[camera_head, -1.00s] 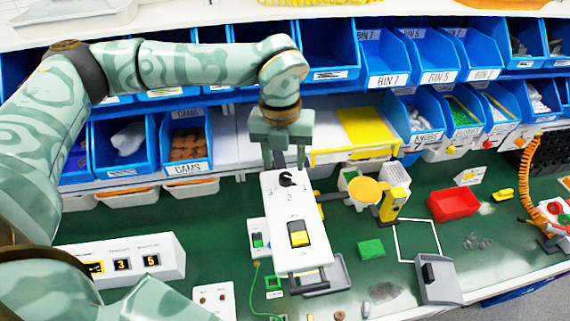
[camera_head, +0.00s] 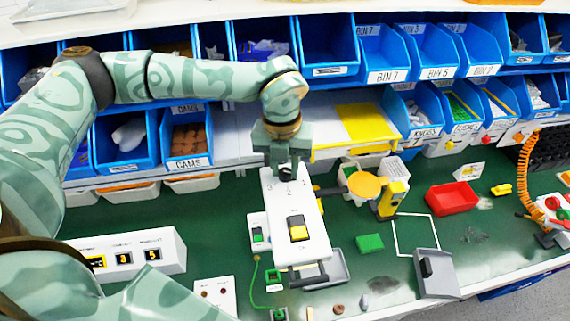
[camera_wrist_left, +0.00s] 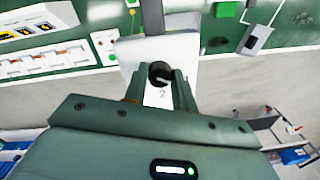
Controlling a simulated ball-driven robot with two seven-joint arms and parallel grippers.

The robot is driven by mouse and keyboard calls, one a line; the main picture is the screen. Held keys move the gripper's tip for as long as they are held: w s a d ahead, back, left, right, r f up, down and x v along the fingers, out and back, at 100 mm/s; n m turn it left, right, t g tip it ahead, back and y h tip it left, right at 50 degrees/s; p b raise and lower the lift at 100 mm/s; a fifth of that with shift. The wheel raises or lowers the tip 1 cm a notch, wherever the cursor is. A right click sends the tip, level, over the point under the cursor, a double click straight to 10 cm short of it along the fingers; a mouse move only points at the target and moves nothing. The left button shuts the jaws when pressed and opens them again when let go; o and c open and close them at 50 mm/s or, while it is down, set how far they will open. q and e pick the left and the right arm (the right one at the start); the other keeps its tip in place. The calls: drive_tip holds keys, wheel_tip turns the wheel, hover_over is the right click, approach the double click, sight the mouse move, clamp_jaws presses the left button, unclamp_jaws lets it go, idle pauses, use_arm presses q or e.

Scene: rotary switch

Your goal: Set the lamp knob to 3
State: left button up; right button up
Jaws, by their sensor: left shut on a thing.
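The lamp knob (camera_head: 287,174) is a small black rotary knob at the far end of a white panel (camera_head: 299,255). Faint numerals are printed around it, with a 3 at its left and a 2 in front in the head view. My left gripper (camera_head: 286,170) is over the panel's far end, pointing down, its fingers shut on the knob. In the left wrist view the dark knob (camera_wrist_left: 158,70) sits between the two fingers, with a 2 beside it. The fingers partly cover the knob, and I cannot tell which numeral its pointer faces. My right gripper is not in view.
A yellow rocker switch (camera_head: 298,229) is on the same panel. A white display box (camera_head: 131,262) stands at the left. A yellow disc (camera_head: 364,186) and a red bin (camera_head: 453,199) are at the right. Blue bins (camera_head: 186,138) line the back. Green mat (camera_head: 225,215) is clear left of the panel.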

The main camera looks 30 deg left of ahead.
use_arm(q)
drive_tip(key=shift+m, duration=0.3)
drive_tip(key=shift+w+m+b, duration=0.1)
drive_tip(key=shift+m+b, duration=0.35)
drive_tip(key=shift+m, duration=0.55)
drive_tip(key=m, duration=0.3)
drive_tip(key=shift+r+m+b, duration=0.1)
drive_tip(key=shift+m+b, duration=0.2)
drive_tip(key=m, duration=0.2)
drive_tip(key=shift+d+m, duration=0.1)
drive_tip(key=shift+m, duration=0.3)
drive_tip(key=m, duration=0.3)
drive_tip(key=shift+r+m, duration=0.1)
drive_tip(key=shift+m, duration=0.2)
drive_tip(key=m, duration=0.5)
drive_tip(key=shift+d+g+p, duration=0.1)
drive_tip(key=shift+g+p, duration=0.2)
drive_tip(key=shift+p, duration=0.05)
drive_tip(key=m+p, duration=0.1)
drive_tip(key=m, duration=0.5)
drive_tip(key=shift+y, duration=0.3)
drive_tip(key=shift+m, duration=0.3)
drive_tip(key=o, duration=1)
